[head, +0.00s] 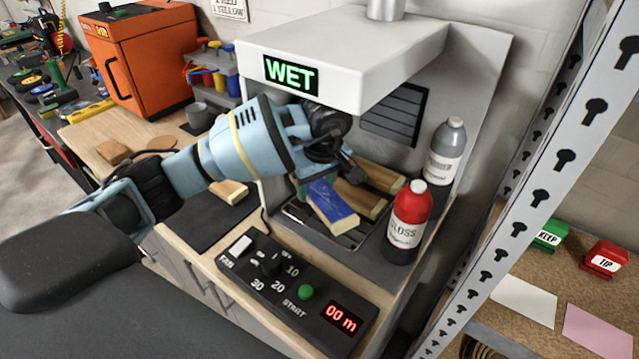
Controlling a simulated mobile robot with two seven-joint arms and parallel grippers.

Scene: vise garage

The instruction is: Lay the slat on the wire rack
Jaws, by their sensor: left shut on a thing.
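A wooden slat with a blue-painted face (328,201) is at the wire rack (345,238) under the white hood. My left gripper (338,182) is over the rack and shut, with the blue slat at its tips. The fingertips are partly hidden by the wrist, and I cannot tell whether the slat touches the wires. Two bare-looking wooden slats (359,198) lie just behind and to the right of the blue one. My right gripper is not in view.
A red bottle (407,222) and a grey bottle (445,152) stand right of the rack. The hood (340,58) with its WET sign hangs above my gripper. A black control box (297,290) sits in front. A perforated metal post (525,190) rises on the right.

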